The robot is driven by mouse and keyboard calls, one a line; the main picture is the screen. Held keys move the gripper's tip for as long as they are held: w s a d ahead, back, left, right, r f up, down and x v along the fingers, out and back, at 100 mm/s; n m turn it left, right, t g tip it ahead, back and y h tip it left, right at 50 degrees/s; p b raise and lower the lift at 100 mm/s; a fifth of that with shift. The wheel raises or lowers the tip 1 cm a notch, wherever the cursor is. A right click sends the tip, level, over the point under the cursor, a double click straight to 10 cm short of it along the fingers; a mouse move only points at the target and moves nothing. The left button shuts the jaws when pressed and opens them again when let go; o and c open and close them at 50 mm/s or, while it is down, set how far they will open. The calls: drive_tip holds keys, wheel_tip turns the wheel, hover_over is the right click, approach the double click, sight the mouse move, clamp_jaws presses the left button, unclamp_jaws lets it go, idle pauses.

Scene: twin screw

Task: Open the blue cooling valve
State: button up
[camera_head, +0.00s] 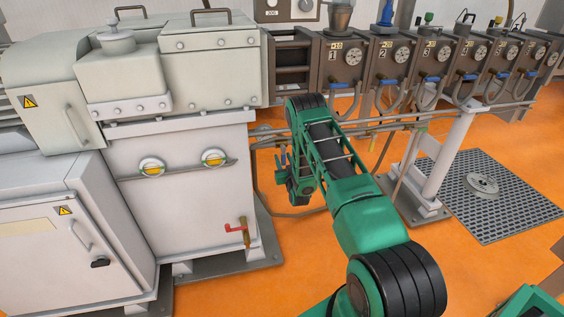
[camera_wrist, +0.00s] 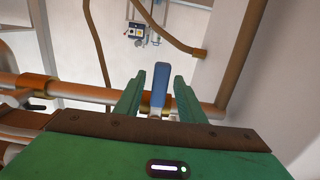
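My gripper (camera_wrist: 157,98) shows in the wrist view with its two green fingers apart. A blue valve handle (camera_wrist: 161,80) stands upright between the fingers, with a small gap visible on each side. The handle sits on a brass-coloured valve body on a copper pipe (camera_wrist: 95,95). In the head view, my green arm reaches down beside the pale machine housing, and my gripper (camera_head: 283,163) is small and partly hidden by the arm. A bit of blue (camera_head: 283,158) shows beside it, too small to make out clearly.
The pale machine housing (camera_head: 190,200) stands to the left, with a red-handled valve (camera_head: 238,229) low on it. Numbered barrel blocks (camera_head: 345,65) with other blue handles (camera_head: 388,82) run to the right. A grey support post (camera_head: 447,150) and pipes stand beyond my arm.

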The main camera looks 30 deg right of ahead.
clamp_jaws()
drive_tip(key=shift+s+d+r+n, duration=0.25)
drive_tip(key=shift+d+n, duration=0.35)
drive_tip(key=shift+n, duration=0.85)
drive_tip(key=shift+s+d+r+n, duration=0.1)
drive_tip(key=shift+d+r+n, duration=0.35)
drive_tip(key=shift+n, duration=1.05)
drive_tip(key=shift+s+d+r+n, duration=0.15)
drive_tip(key=shift+d+n, duration=0.55)
drive_tip(key=shift+n, duration=0.75)
drive_tip(key=shift+s, duration=0.1)
drive_tip(key=shift+c, duration=0.2)
unclamp_jaws()
drive_tip(key=shift+o, duration=0.2)
drive_tip(key=shift+d, duration=0.1)
